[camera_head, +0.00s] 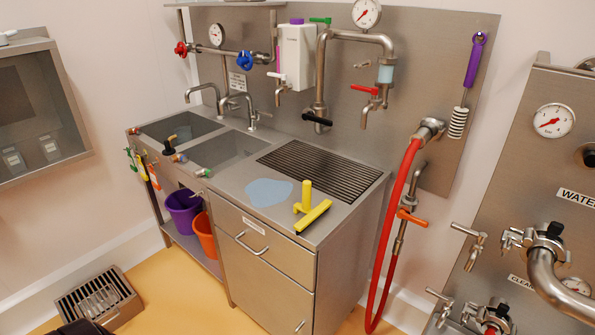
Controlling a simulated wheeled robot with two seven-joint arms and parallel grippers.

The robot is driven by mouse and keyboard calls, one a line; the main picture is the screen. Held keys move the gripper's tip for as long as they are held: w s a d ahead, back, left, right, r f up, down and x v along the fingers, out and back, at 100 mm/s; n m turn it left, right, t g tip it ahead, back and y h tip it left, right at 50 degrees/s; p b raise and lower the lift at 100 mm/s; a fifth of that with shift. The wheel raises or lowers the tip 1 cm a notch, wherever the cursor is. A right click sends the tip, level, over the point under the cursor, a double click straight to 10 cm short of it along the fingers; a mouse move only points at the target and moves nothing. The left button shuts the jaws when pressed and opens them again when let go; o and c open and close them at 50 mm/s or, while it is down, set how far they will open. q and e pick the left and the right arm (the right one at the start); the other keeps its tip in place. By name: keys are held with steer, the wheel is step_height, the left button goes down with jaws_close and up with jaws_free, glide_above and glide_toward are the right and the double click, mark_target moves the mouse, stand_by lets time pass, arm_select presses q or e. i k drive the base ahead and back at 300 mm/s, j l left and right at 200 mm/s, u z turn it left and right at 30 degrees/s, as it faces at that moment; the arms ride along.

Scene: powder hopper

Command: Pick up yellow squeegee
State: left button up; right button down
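The yellow squeegee (314,216) is on the steel counter (235,187), near its front right corner. Its short handle stands up, and its long head with a dark edge lies slanted close to the counter's front edge. Nothing covers it. Neither of my grippers shows in the head view, so their distance from the squeegee cannot be seen.
A blue cloth or puddle (269,192) lies left of the squeegee, and a drain grate (320,171) lies behind it. Two sinks are further left. A red hose (393,230) hangs right of the counter. Pipes and taps line the back wall.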

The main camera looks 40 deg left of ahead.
mark_target(311, 214)
steer(key=u, duration=1.1)
steer(key=z, duration=1.4)
steer(key=j+u, duration=0.25)
steer(key=u, duration=0.15)
steer(key=j+u, duration=0.25)
steer(key=u, duration=0.15)
steer(key=j+u, duration=0.2)
steer(key=u, duration=0.2)
steer(key=i, duration=0.05)
